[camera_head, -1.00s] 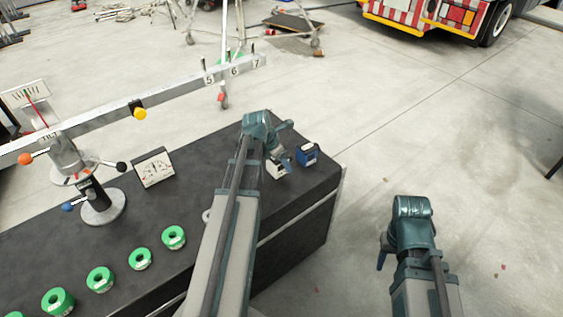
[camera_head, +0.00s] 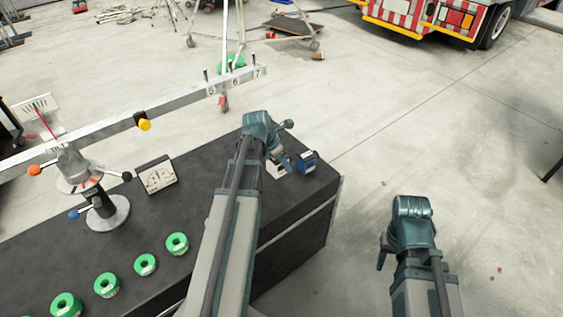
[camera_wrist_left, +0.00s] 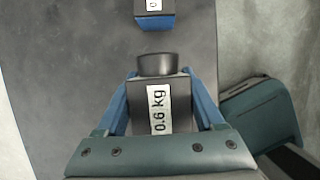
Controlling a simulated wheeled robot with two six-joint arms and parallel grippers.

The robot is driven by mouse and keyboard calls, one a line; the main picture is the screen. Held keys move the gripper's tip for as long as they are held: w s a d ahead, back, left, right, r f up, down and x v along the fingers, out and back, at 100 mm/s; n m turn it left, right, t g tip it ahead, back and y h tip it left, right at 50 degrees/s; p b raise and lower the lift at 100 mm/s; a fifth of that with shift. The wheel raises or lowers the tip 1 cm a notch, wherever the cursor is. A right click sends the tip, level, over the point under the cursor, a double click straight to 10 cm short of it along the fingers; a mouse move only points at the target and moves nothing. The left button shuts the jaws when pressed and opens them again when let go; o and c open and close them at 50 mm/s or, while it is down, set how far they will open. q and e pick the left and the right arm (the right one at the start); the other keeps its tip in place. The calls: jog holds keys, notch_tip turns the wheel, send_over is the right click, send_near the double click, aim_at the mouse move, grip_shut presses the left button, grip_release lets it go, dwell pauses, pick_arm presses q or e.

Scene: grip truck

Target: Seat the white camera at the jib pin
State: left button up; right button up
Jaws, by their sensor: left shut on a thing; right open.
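The white camera (camera_head: 276,171) is a small block with a pale face, mostly hidden by my left gripper in the head view. In the left wrist view the held camera (camera_wrist_left: 173,107) has a dark grey upper face, a "0.6 kg" label and a round dark lens. My left gripper (camera_wrist_left: 160,80) is shut on it, one blue finger on each side. I cannot tell whether it clears the black table. Upright pins, including the one by number 7 (camera_head: 254,59), stand on the far part of the jib beam (camera_head: 185,103). My right gripper (camera_head: 382,256) is open and empty over the floor.
A blue block (camera_head: 307,162) sits just beyond the held camera. A gauge box (camera_head: 156,175) and several green rings (camera_head: 145,264) are on the black table (camera_head: 222,173). The jib's stand (camera_head: 105,210) is left. Bare floor lies right of the table.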

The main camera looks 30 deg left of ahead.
aim_at(287, 153)
pick_arm(q)
jog(key=shift+r+p, duration=0.3)
jog(key=shift+r, duration=0.15)
jog(key=shift+r+p, duration=3.6)
notch_tip(287, 153, up, 5)
jog(key=p, duration=0.5)
jog(key=shift+r, duration=0.2)
jog(key=shift+f, duration=0.15)
jog(key=shift+w+d, duration=0.1)
